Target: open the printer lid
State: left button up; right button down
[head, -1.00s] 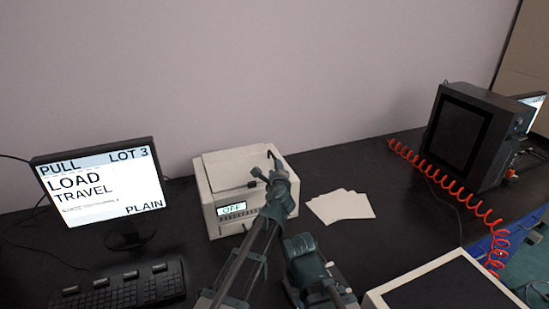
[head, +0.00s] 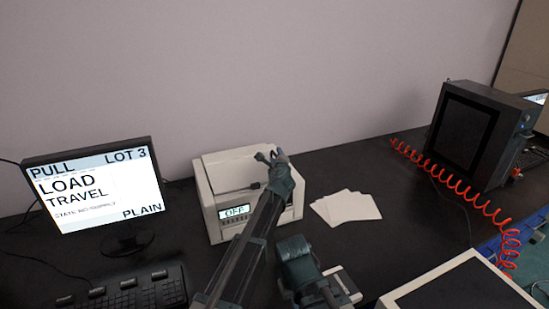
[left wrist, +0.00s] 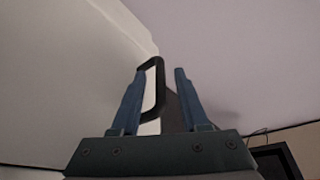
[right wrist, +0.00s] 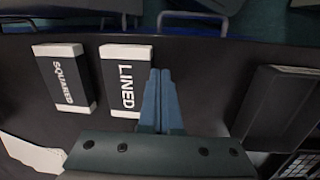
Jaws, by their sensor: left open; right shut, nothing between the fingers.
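The cream printer (head: 222,205) stands on the dark bench with its lid (head: 228,165) down, and its small display reads OFF. My left gripper (head: 267,156) is over the lid's right side and hides part of it. In the left wrist view, the lid's black handle (left wrist: 155,85) stands between the open fingers of the left gripper (left wrist: 168,75), closer to the left finger. Whether a finger touches it, I cannot tell.
A monitor (head: 95,190) and keyboard (head: 130,295) are left of the printer. White sheets (head: 346,206) lie to its right. A dark machine (head: 470,130) and red coiled hose (head: 455,178) are farther right. Packs marked SQUARED (right wrist: 66,80) and LINED (right wrist: 125,83) lie in the right wrist view.

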pick_arm(q)
jog(key=shift+c, duration=0.2)
grip_shut()
dwell(1.1)
